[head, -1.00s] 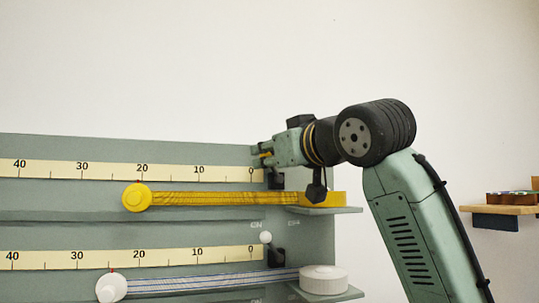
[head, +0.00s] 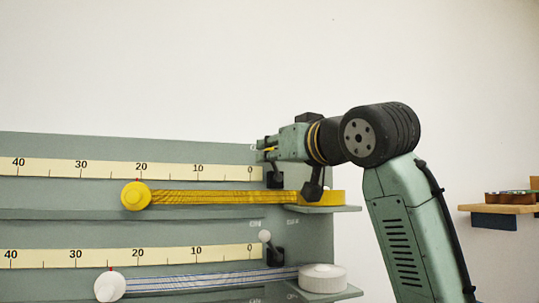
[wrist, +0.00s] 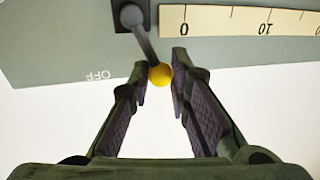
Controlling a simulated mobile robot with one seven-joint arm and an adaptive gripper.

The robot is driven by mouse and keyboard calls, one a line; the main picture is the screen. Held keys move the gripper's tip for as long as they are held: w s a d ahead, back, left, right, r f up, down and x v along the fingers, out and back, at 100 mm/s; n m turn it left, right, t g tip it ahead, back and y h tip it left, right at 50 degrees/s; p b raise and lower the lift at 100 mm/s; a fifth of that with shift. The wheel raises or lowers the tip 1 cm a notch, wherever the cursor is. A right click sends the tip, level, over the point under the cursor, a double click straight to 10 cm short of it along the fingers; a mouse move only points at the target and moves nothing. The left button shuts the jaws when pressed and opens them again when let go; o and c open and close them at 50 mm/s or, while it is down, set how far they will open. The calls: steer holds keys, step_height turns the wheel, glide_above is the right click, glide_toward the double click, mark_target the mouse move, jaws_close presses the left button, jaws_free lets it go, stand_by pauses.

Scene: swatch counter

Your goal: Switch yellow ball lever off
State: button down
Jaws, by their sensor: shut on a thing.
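The yellow ball (wrist: 160,75) tips a dark lever arm (wrist: 147,43) that comes from a black pivot block (wrist: 131,14) on the grey-green panel. In the wrist view the ball sits between the two fingertips of my gripper (wrist: 159,77), which is shut on it. An upside-down "OFF" mark (wrist: 104,75) is printed on the panel beside the lever. In the head view my gripper (head: 266,149) is at the panel's right edge near the upper scale's zero. Its fingers mostly hide the ball there; the lever's black mount (head: 274,179) shows below.
A yellow tape (head: 225,197) runs to a yellow case on a shelf just below my gripper. A white ball lever (head: 264,236) and a white case (head: 323,278) are lower down. A wooden shelf (head: 495,209) is at far right. Above the panel is clear.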

steer(key=d+m+t+b, duration=0.1)
steer(key=m, duration=0.3)
steer(key=w+d+m+t+h+b, duration=0.1)
steer(key=d+m, duration=0.1)
steer(key=m, duration=0.2)
steer(key=d+f+m+b, duration=0.1)
steer(key=m, duration=0.4)
steer(key=shift+w+d+t+b, duration=0.3)
steer(key=shift+d+t, duration=0.05)
steer(key=shift+t, duration=0.05)
steer(key=c, duration=1.4)
jaws_free()
steer(key=shift+d, duration=0.1)
steer(key=shift+c, duration=0.2)
steer(key=v, duration=1.2)
steer(key=shift+r, duration=0.15)
steer(key=shift+s+h, duration=0.1)
steer(key=shift+h, duration=0.2)
